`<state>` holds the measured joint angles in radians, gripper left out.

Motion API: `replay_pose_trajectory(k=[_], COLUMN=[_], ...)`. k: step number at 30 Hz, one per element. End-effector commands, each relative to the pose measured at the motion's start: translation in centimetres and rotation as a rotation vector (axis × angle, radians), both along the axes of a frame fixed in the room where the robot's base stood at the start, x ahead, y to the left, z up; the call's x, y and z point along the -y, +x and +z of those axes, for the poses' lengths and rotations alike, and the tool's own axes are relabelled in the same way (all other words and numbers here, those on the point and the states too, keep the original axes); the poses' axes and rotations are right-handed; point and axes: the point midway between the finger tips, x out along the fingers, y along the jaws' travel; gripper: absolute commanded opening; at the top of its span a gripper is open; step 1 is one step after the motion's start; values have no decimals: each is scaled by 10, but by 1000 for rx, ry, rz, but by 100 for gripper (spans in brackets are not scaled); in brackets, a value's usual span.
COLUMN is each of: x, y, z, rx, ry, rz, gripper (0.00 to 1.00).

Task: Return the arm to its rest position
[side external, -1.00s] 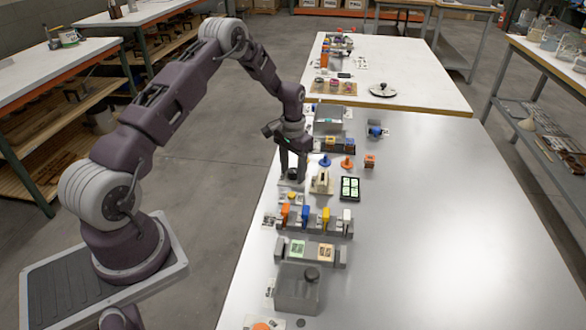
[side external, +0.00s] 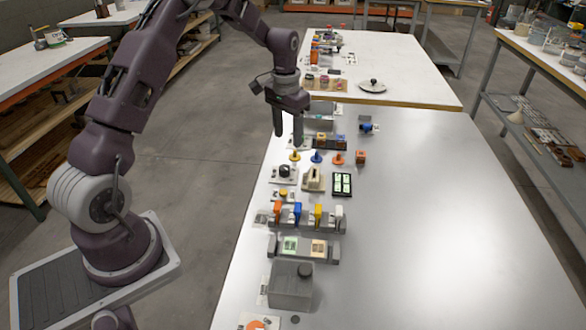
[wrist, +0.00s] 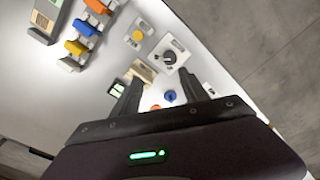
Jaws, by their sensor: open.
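My gripper (side external: 288,140) is raised above the left edge of the near table, its two fingers pointing down, apart with nothing between them. In the wrist view the fingers (wrist: 160,78) are also spread and empty. Below and nearer the camera, a rack (side external: 308,226) holds orange, blue, yellow and white pieces in a row; it also shows at the top left of the wrist view (wrist: 90,30). Yellow (side external: 295,156), blue (side external: 317,157) and orange (side external: 337,158) knobbed pieces stand in a row close to my gripper.
A beige block (side external: 312,181), a black-framed panel (side external: 342,185) and a black knob on a plate (side external: 285,172) stand nearby. A grey box (side external: 291,287) is at the near end. The table's right side (side external: 440,230) is clear. A second table (side external: 430,75) stands behind.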

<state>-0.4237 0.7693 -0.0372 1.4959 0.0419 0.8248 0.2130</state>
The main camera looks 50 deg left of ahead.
Motion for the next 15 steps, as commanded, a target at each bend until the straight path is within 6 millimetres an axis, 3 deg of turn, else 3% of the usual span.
replay_pose_trajectory(k=[1,3,6,10,12,15], x=[22,55,99,146,163,179], y=[-9,-34,-85,-168,-211,-261], z=[44,97,155,198,205,201], rx=[42,95,173,277,330,389], ry=[18,36,53,57,50,36], rz=[-21,-43,-73,-107,-124,-143], gripper=[52,52,52,52,52,52])
